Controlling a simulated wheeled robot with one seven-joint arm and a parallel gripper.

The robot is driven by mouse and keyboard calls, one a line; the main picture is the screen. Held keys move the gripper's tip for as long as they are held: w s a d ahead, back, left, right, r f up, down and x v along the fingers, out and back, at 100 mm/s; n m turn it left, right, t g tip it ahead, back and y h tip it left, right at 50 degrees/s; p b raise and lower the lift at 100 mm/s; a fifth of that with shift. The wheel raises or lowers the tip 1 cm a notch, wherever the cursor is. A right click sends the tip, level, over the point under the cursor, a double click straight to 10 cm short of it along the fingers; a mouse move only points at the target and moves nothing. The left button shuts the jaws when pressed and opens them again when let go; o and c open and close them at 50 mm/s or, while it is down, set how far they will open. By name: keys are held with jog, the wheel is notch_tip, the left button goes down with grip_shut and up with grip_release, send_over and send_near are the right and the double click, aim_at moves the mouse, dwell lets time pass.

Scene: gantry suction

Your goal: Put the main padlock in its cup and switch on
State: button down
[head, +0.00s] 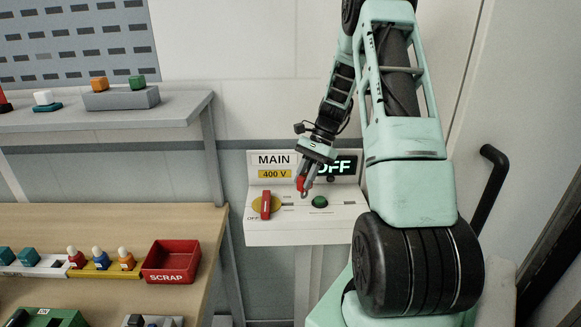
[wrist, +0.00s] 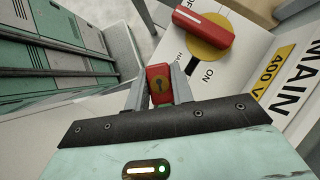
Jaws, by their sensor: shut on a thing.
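My gripper (head: 304,183) is shut on the red padlock (wrist: 159,84), which has a dark keyhole on its face. The padlock also shows in the head view (head: 300,184), low over the MAIN panel (head: 285,230), between the handle and the green button. I cannot tell whether it touches the panel or a hasp. The red switch handle (head: 265,205) sits on a yellow disc (head: 276,204), with an OFF label at its lower left; the wrist view shows an ON label beside the disc (wrist: 208,48). The display (head: 338,167) reads OFF. I cannot make out the padlock's cup.
A green button (head: 320,202) is on the panel right of my gripper. A wooden bench (head: 210,215) at left holds a red SCRAP bin (head: 170,277) and several coloured pegs. A grey shelf (head: 150,118) stands behind it. A black door handle (head: 488,190) is at right.

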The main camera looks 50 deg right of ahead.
jog(key=s+d+n+g+h+p, duration=0.2)
jog(key=s+d+n+g+h, duration=0.1)
jog(key=n, duration=1.1)
jog(key=s+d+r+n+g+h+p, duration=0.1)
jog(key=s+d+n+h, duration=0.5)
jog(key=n, duration=0.8)
jog(key=shift+s+d+g+h+p, duration=0.15)
jog(key=shift+d+g+h+p, duration=0.8)
jog(key=shift+d, duration=0.4)
jog(key=shift+r, duration=0.1)
jog(key=shift+f+b, duration=1.25)
jog(key=shift+f, duration=0.8)
jog(key=shift+f, duration=0.1)
jog(key=shift+f+b, duration=1.4)
jog(key=shift+f, duration=0.65)
jog(key=c, duration=1.1)
grip_release()
